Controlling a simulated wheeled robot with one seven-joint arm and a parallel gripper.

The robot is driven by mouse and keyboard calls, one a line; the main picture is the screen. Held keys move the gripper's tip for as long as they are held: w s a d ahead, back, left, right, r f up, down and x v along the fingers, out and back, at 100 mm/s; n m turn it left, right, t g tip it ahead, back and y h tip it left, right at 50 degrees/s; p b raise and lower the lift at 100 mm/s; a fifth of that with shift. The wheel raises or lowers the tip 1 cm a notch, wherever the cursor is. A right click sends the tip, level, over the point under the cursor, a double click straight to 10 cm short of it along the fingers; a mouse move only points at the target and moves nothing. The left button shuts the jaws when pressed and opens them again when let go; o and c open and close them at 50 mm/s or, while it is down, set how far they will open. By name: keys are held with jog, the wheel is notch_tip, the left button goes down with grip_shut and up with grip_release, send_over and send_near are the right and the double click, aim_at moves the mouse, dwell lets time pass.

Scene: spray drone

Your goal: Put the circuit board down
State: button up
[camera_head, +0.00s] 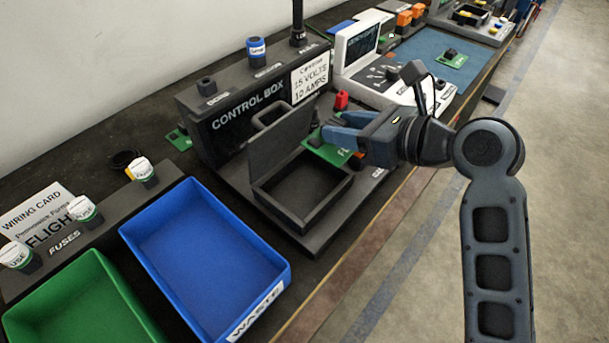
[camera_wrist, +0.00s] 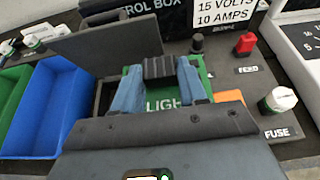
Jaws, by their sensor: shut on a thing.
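My gripper (camera_head: 338,132) is shut on the green circuit board (camera_head: 330,153), above the right side of the open compartment (camera_head: 303,188) in front of the control box (camera_head: 232,118). In the wrist view, my gripper's blue fingers (camera_wrist: 160,82) close on a dark ribbed block on the board (camera_wrist: 165,104). Its white lettering reads "LIGH", the rest being hidden. The compartment's dark lid (camera_head: 282,138) stands raised. The wrist view shows the lid (camera_wrist: 108,45) left of the board. I cannot tell whether the board touches the compartment's rim.
A blue waste bin (camera_head: 205,250) and a green bin (camera_head: 80,305) stand at the left. A red terminal (camera_head: 341,100), a white-topped fuse (camera_wrist: 280,100) and an orange part (camera_wrist: 229,96) are near my gripper. Another green board (camera_head: 452,59) lies on a blue mat (camera_head: 428,46).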

send_over(309, 194)
notch_tip(309, 194, down, 4)
jog(key=shift+f, duration=2.15)
jog(key=shift+f, duration=0.4)
jog(key=shift+f, duration=0.2)
jog(key=o, duration=1.1)
jog(key=shift+r, duration=0.55)
jog(key=v, duration=1.2)
